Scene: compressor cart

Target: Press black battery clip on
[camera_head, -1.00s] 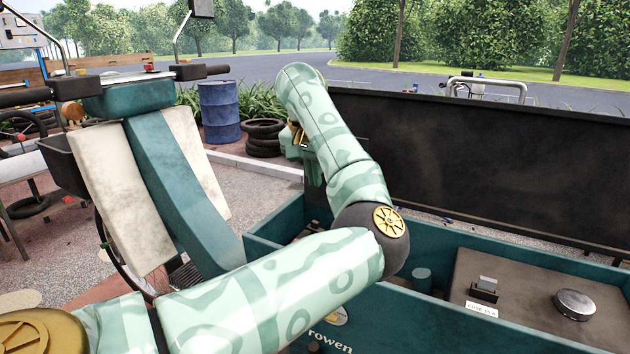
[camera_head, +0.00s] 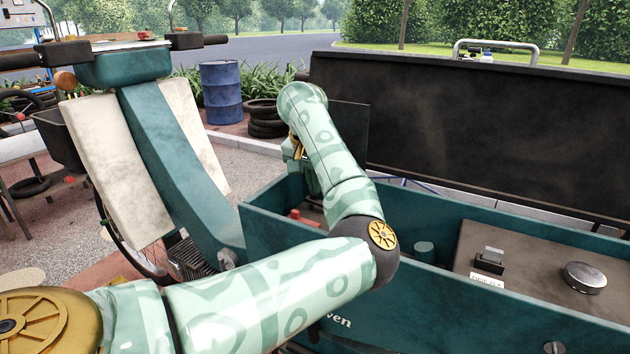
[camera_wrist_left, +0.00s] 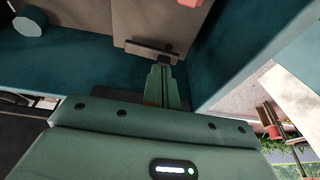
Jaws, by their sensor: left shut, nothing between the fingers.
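My left gripper (camera_wrist_left: 163,82) shows in the wrist view with its green fingers shut and empty. Its tips are near a dark bar-shaped piece (camera_wrist_left: 152,52) at the edge of a brown block (camera_wrist_left: 128,22). This may be the black battery clip, but I cannot tell; contact is also unclear. In the head view the left gripper (camera_head: 308,178) hangs down into the left part of the teal box (camera_head: 470,206), its tips hidden. A red piece (camera_head: 304,217) lies in the box by it. The right gripper is not in view.
A raised black lid (camera_head: 470,140) stands behind the box. A brown panel (camera_head: 530,275) carries a switch (camera_head: 490,260) and a round metal cap (camera_head: 584,277). A teal cylinder (camera_head: 424,252) stands beside my elbow. The cart's teal frame (camera_head: 175,165) is at left.

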